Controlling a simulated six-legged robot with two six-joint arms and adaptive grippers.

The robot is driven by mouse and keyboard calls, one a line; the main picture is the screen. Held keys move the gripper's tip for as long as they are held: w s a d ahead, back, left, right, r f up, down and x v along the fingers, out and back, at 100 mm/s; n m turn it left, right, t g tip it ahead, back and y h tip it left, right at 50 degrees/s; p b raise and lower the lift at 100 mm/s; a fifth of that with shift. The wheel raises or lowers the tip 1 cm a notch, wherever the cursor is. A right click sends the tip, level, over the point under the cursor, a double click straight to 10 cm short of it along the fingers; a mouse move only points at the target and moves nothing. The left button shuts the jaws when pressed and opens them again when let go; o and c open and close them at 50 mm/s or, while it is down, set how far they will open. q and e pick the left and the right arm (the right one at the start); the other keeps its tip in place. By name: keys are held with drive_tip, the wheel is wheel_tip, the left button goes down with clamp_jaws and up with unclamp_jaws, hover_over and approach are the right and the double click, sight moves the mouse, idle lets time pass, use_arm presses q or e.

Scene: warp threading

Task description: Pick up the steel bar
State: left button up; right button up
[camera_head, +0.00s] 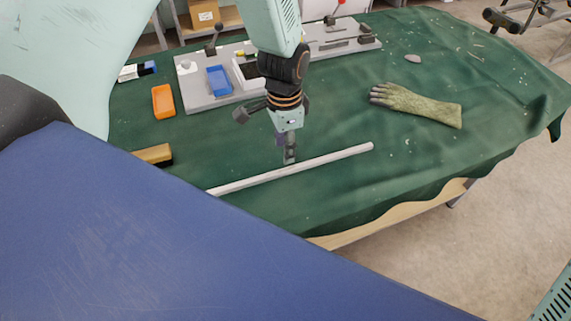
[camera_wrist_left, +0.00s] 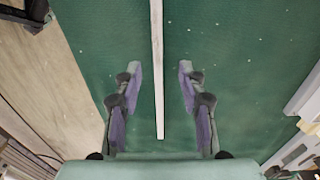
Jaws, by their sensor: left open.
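The steel bar (camera_head: 330,160) is a long, thin, pale bar lying on the green cloth (camera_head: 330,210). It slants from lower left up to its right end, and my blue body panel borders its left end. My left gripper (camera_head: 290,157) points down over the bar, right of its middle. In the left wrist view the bar (camera_wrist_left: 157,40) runs down between the two open fingers (camera_wrist_left: 160,68), with clear cloth on both sides and its near end visible. The fingers do not appear to touch it. My right gripper does not show.
A grey fixture plate (camera_head: 195,92) with a blue tray (camera_head: 219,80) stands behind the arm. An orange block (camera_head: 163,101), a wooden-backed brush (camera_head: 154,154) and a work glove (camera_head: 418,104) lie around. The cloth right of the bar is mostly clear.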

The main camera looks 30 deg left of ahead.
sight(286, 169)
use_arm(q)
drive_tip(key=shift+f, duration=0.5)
drive_tip(key=shift+s+d+f, duration=0.4)
drive_tip(key=shift+d+f, duration=0.05)
drive_tip(key=shift+f, duration=0.15)
drive_tip(key=shift+d+f, duration=0.1)
drive_tip(key=shift+f, duration=0.3)
drive_tip(key=f, duration=0.3)
drive_tip(key=w+a+f, duration=0.1)
drive_tip(key=shift+f, duration=0.25)
drive_tip(key=shift+s+d+r, duration=0.25)
drive_tip(key=shift+s+d, duration=0.05)
drive_tip(key=shift+d, duration=0.05)
drive_tip(key=shift+c, duration=0.8)
drive_tip(key=shift+w+a+f, duration=0.2)
drive_tip(key=shift+w+a, duration=0.05)
drive_tip(key=shift+a, duration=0.05)
drive_tip(key=c, duration=0.4)
drive_tip(key=shift+s+d+r, duration=0.15)
drive_tip(key=shift+d+r, duration=0.05)
clamp_jaws()
drive_tip(key=shift+w+a+f, duration=0.15)
drive_tip(key=shift+w, duration=0.05)
